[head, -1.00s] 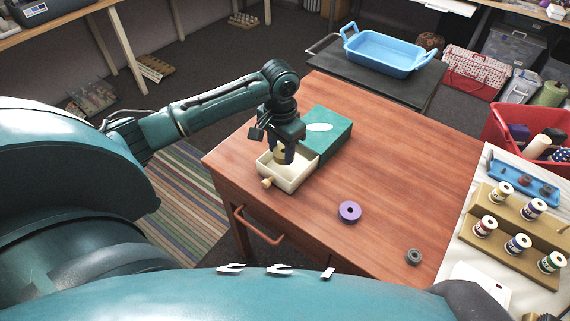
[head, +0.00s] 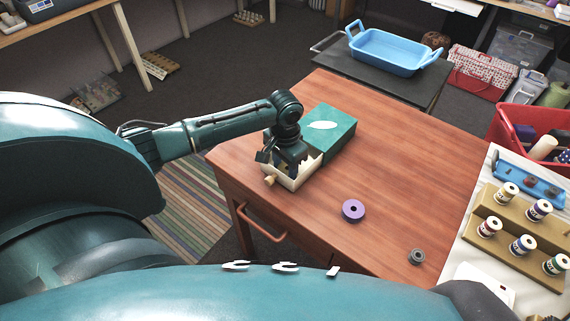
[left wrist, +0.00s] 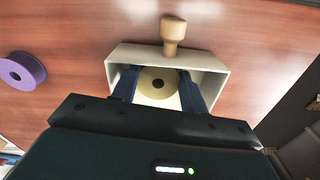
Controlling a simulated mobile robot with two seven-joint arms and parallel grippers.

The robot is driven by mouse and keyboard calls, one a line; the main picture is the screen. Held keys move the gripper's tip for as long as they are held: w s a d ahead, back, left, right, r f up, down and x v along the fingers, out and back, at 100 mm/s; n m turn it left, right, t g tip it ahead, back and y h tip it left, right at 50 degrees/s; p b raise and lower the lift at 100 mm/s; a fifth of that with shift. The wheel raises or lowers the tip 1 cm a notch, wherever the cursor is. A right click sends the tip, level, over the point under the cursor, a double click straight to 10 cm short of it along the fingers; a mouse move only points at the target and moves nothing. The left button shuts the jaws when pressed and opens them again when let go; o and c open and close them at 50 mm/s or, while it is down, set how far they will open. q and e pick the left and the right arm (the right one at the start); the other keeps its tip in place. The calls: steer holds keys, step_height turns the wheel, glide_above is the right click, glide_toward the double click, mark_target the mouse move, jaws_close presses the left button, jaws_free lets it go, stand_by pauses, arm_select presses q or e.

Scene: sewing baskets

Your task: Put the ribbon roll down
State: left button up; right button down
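The yellow-tan ribbon roll (left wrist: 158,84) is inside the cream drawer (left wrist: 212,78) of the small box, with its round face and dark centre hole toward the wrist camera. My left gripper (left wrist: 159,90) points down into the drawer, with one finger on each side of the roll, and looks shut on it. Whether the roll touches the drawer floor is hard to tell. In the head view my left gripper (head: 290,168) hides the roll; the open drawer (head: 309,172) shows around it. My right gripper is not in view.
The green box body (head: 332,132) stands behind the drawer. A purple roll (head: 353,210) and a small grey roll (head: 416,256) lie on the wooden table (head: 400,165). A spool rack (head: 535,228) is at the right. The table's middle is clear.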

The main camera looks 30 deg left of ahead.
mark_target(285, 170)
arm_select(q)
steer(key=shift+o, duration=0.5)
steer(key=shift+r, duration=0.15)
steer(key=shift+r, duration=0.3)
step_height(285, 170, up, 12)
steer(key=shift+f+p, duration=0.2)
steer(key=shift+p, duration=0.25)
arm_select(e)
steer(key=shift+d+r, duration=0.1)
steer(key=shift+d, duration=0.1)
